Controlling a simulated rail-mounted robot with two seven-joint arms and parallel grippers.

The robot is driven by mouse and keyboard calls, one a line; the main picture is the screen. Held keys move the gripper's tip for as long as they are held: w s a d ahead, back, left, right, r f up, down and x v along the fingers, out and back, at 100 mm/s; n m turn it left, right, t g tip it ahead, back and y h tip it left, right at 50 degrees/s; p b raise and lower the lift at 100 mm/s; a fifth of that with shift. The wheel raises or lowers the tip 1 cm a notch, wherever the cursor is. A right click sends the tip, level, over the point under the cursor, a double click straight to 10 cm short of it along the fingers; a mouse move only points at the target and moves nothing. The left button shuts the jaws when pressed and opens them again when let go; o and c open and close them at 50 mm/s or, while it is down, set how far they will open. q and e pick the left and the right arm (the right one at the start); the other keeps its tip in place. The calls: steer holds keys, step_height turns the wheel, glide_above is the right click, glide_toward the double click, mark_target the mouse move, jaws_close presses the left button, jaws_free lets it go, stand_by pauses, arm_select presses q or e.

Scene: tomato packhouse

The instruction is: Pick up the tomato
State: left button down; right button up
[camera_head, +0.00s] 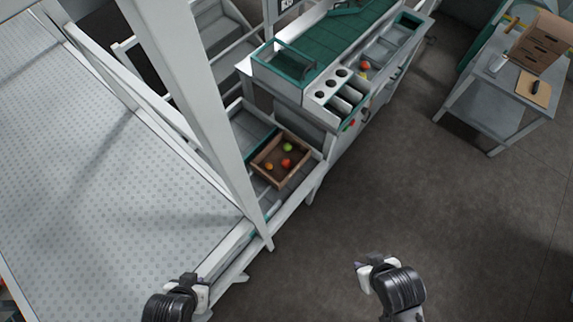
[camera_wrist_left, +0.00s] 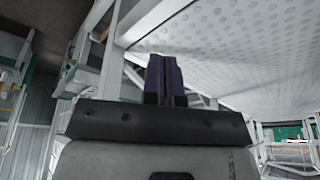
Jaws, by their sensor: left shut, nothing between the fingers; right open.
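A brown box (camera_head: 257,164) on the lower shelf holds a green tomato (camera_head: 287,146), a red tomato (camera_head: 286,162) and an orange one (camera_head: 268,166). More small red and orange tomatoes (camera_head: 364,66) lie in a tray of the sorting bench. My left gripper (camera_head: 188,278) is at the bottom of the head view, well short of the box. In the left wrist view its dark fingers (camera_wrist_left: 165,80) are together with nothing between them. My right gripper (camera_head: 368,262) is over the floor, far from the tomatoes; its fingers are small here.
A white post (camera_head: 190,90) rises between the perforated walkway (camera_head: 80,170) and the box. The sorting bench (camera_head: 330,60) with a green belt stands behind the box. A grey table (camera_head: 505,85) with cardboard boxes (camera_head: 540,45) is at right. The floor (camera_head: 430,180) between is clear.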

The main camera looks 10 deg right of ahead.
arm_select(q)
steer(key=c, duration=1.8)
jaws_free()
steer(key=shift+a, duration=0.1)
steer(key=o, duration=1.6)
steer(key=shift+o, duration=0.2)
